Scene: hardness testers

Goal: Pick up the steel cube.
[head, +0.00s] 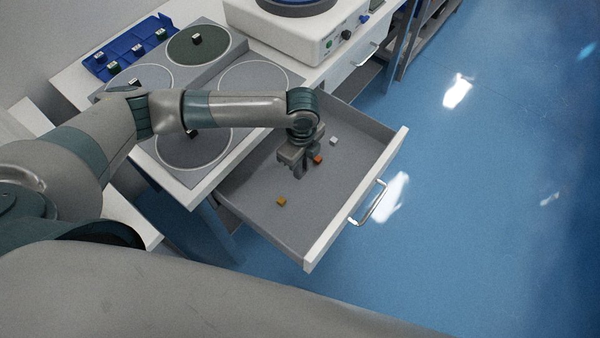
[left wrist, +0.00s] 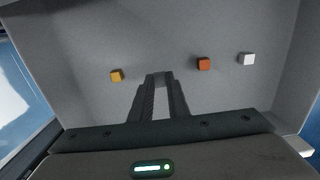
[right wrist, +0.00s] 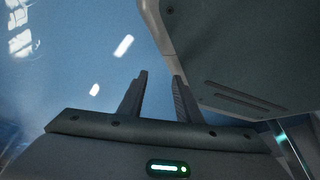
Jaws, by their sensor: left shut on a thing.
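The steel cube (left wrist: 161,77) is a small grey block, low in contrast with the grey drawer floor. It shows in the left wrist view between the fingertips of my left gripper (left wrist: 162,82), which is shut on it. In the head view my left gripper (head: 298,176) points down inside the open drawer (head: 245,205), and the cube in it cannot be made out. Whether the cube touches the drawer floor is hard to tell. In the right wrist view my right gripper (right wrist: 160,75) is open and empty above the blue floor.
In the drawer lie a yellow cube (head: 281,202), an orange cube (head: 318,160) close to my left gripper, and a whitish cube (head: 333,141). The drawer walls surround them. A blue tray (head: 112,53), grey round plates (head: 187,151) and a white machine (head: 300,35) are on the bench.

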